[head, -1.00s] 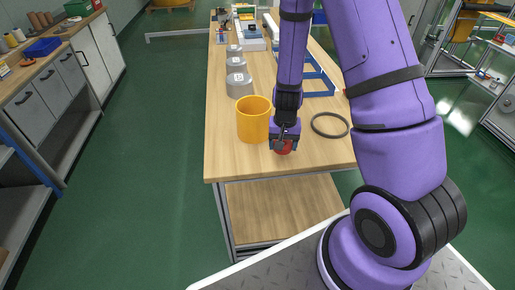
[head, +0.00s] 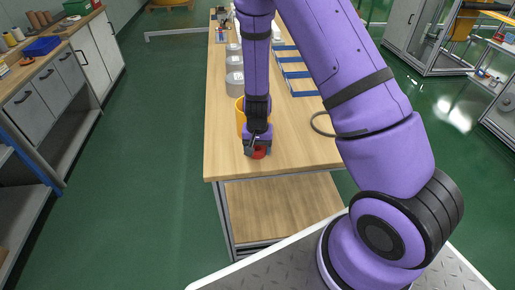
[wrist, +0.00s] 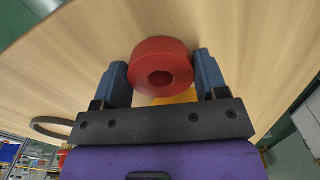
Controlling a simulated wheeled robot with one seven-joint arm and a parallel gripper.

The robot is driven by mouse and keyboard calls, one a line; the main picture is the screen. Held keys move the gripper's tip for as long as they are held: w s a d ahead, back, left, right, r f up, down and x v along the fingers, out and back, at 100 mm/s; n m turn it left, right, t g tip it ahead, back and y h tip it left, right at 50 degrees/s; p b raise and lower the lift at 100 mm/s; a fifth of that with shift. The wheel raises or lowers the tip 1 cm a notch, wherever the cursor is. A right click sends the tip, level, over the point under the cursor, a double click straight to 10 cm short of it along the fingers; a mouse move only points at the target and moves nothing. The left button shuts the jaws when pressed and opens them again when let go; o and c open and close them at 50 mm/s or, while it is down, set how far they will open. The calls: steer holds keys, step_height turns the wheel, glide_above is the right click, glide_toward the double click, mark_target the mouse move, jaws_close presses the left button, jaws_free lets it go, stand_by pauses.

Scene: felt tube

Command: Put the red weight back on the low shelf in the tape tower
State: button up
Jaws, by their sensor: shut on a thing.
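The red weight (wrist: 150,52) is a thick red disc with a round recess in its face. It sits between the two blue fingers of my gripper (wrist: 161,75) in the wrist view, and the gripper is shut on it. In the head view my gripper (head: 258,147) points down over the front end of the bench, with the red weight (head: 259,154) at its tips. I cannot tell whether the weight touches the bench top. I cannot make out for certain which thing is the tape tower.
A yellow cup (head: 239,118) stands just behind my gripper, partly hidden. Grey weights (head: 234,83) stand in a row farther back on the wooden bench (head: 225,155). A black ring (head: 319,125) lies to the right. A wooden lower shelf (head: 285,205) shows under the bench.

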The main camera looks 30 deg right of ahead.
steer(key=shift+f, duration=0.15)
steer(key=o, duration=1.2)
